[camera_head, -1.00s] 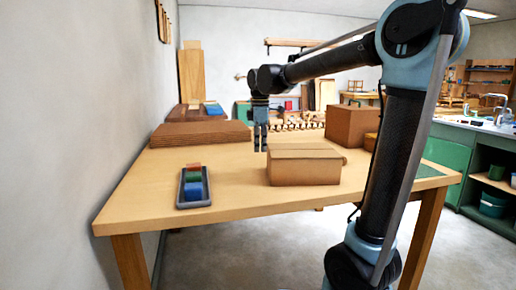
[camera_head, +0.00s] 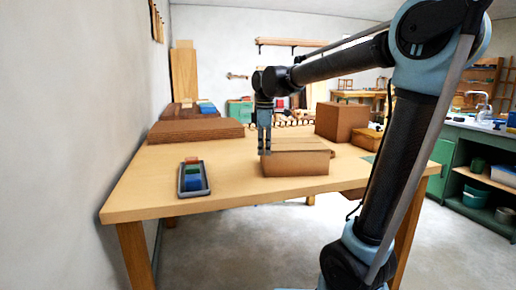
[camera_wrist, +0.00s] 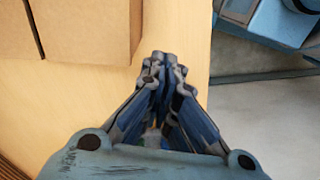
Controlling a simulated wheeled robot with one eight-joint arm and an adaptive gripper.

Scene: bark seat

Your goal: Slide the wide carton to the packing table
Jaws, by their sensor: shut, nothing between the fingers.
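The wide carton (camera_head: 295,168) is a low brown closed box near the front edge of the light wooden table (camera_head: 235,198). It also shows at the upper left of the wrist view (camera_wrist: 85,35). My gripper (camera_head: 265,150) points down with its fingers together and empty, at the carton's left end in the head view. In the wrist view the fingertips (camera_wrist: 165,62) are beside the carton's corner, near the table edge; I cannot tell whether they touch it. No table is labelled as the packing table. A green patch (camera_head: 371,159) lies at the right end of this table.
A dark tray of coloured blocks (camera_head: 193,180) stands left of the carton. Stacked brown boards (camera_head: 195,130) lie behind it. A taller carton (camera_head: 341,121) and a smaller box (camera_head: 366,138) stand at the back right. Bare tabletop lies between tray and carton.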

